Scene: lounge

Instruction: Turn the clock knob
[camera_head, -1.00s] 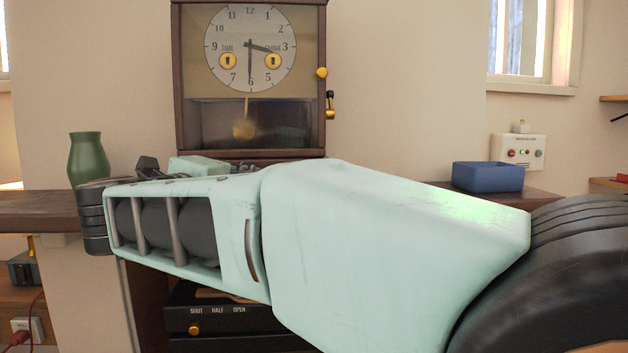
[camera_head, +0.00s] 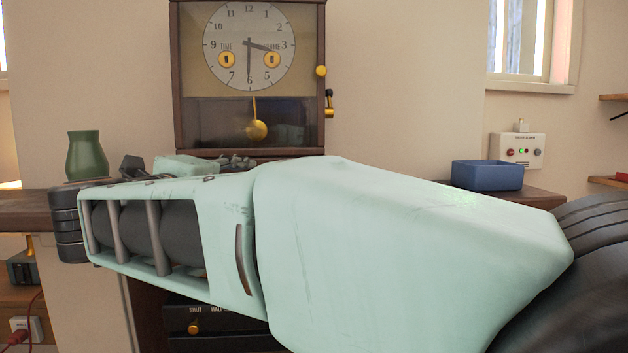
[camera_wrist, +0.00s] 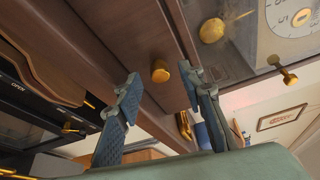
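The clock (camera_head: 176,80) stands upright against the wall, with a round dial and a glass front with a gold pendulum bob. A gold knob (camera_head: 321,71) and a gold crank-like handle (camera_head: 330,106) stick out on its right side. In the wrist view the clock is rotated at the upper right, its pendulum bob (camera_wrist: 213,30) showing. Gold side hardware (camera_wrist: 283,71) shows there too. My gripper (camera_wrist: 160,75) is open and empty. Another gold knob (camera_wrist: 160,71), on a brown wooden panel below the clock, appears between the fingers, apart from them. My arm hides this panel in the head view.
A green vase (camera_head: 87,156) stands on the shelf at left, a blue box (camera_head: 487,175) at right. A black unit (camera_head: 225,326) with a gold knob sits below my arm. A white alarm panel (camera_head: 517,150) is on the right wall.

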